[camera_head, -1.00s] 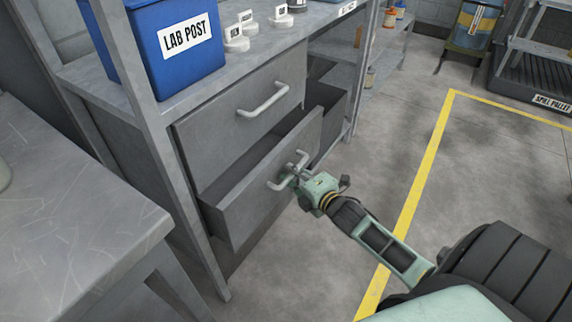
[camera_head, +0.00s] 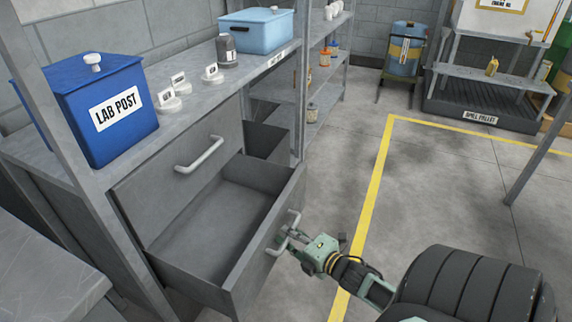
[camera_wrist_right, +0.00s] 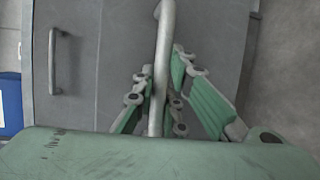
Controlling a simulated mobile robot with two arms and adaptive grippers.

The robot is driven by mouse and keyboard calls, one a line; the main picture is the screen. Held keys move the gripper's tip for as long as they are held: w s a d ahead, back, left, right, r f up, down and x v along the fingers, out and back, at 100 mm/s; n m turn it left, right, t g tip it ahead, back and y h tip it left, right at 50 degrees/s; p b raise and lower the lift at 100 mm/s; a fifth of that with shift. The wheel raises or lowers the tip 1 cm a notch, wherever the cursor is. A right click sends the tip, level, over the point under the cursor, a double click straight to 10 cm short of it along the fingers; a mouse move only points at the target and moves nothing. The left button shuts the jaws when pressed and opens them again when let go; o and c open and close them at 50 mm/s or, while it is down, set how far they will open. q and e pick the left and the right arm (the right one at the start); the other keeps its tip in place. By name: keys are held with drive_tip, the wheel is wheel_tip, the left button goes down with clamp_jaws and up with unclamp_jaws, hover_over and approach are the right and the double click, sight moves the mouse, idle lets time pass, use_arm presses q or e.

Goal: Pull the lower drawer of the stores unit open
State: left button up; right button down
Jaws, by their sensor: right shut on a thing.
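The stores unit (camera_head: 110,192) is a grey metal cabinet at the left of the head view. Its lower drawer (camera_head: 215,208) stands well out from the unit, and its bare inside shows. The upper drawer is shut, with its own handle (camera_head: 199,155). My right gripper (camera_head: 290,240) is at the lower drawer's front, shut on the light grey bar handle (camera_head: 293,219). In the right wrist view the handle (camera_wrist_right: 164,45) runs between the green fingers of my right gripper (camera_wrist_right: 160,90). My left gripper is not in view.
A blue LAB POST box (camera_head: 95,115), several small white labelled pieces, a dark jar (camera_head: 226,50) and a light blue box (camera_head: 256,35) stand on the unit's top. A grey table (camera_head: 45,275) is at lower left. Open floor (camera_head: 440,185) with a yellow line lies right.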

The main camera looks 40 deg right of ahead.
drive_tip(key=shift+s+d, duration=0.1)
drive_tip(key=shift+s, duration=0.05)
drive_tip(key=c, duration=1.8)
unclamp_jaws()
drive_tip(key=shift+o, duration=0.2)
drive_tip(key=s+r, duration=0.2)
drive_tip(key=s, duration=0.9)
drive_tip(key=shift+s+r, duration=0.15)
drive_tip(key=shift+s, duration=0.15)
